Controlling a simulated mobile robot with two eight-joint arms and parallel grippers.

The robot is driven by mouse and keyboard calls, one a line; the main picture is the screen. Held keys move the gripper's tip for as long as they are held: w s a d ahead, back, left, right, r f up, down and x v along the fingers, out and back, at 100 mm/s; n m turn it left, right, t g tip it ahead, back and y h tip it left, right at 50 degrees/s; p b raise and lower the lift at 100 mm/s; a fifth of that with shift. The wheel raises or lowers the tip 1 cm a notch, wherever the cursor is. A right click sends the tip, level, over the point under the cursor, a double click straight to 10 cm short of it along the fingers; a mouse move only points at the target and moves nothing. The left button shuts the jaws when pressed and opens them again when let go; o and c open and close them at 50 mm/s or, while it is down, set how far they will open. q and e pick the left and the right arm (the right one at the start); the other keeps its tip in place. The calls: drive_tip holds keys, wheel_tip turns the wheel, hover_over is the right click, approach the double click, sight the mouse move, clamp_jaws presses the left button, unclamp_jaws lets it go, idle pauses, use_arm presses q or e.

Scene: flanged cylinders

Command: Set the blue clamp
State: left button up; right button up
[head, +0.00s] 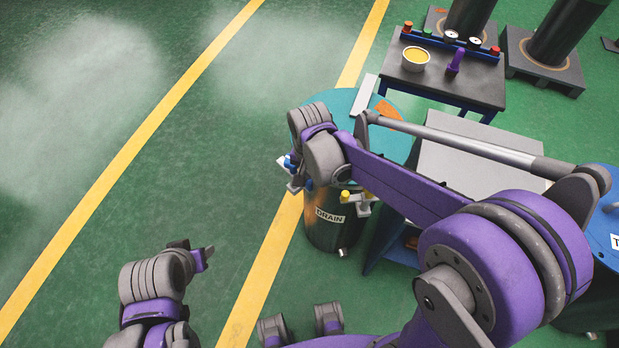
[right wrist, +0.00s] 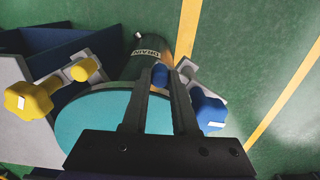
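A dark drum with a teal lid (head: 376,103) and a DRAIN label (head: 330,216) stands at the centre of the head view. A blue clamp with a blue knob (right wrist: 207,112) sits at its rim in the right wrist view. A smaller blue piece (right wrist: 160,75) shows between the fingertips of my right gripper (right wrist: 161,80). The fingers stand a little apart there; I cannot tell whether they touch the blue piece. In the head view, the right arm partly hides the clamp. My left gripper (head: 205,257) hangs over the floor, away from the drum; its fingers are unclear.
A yellow clamp (right wrist: 30,98) is on the drum's other side. A dark table (head: 455,80) at the back bears a yellow-filled bowl (head: 415,57) and a purple object (head: 455,62). A blue drum (head: 605,232) stands at right. The green floor at left is clear.

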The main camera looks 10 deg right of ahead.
clamp_jaws()
idle(1.0)
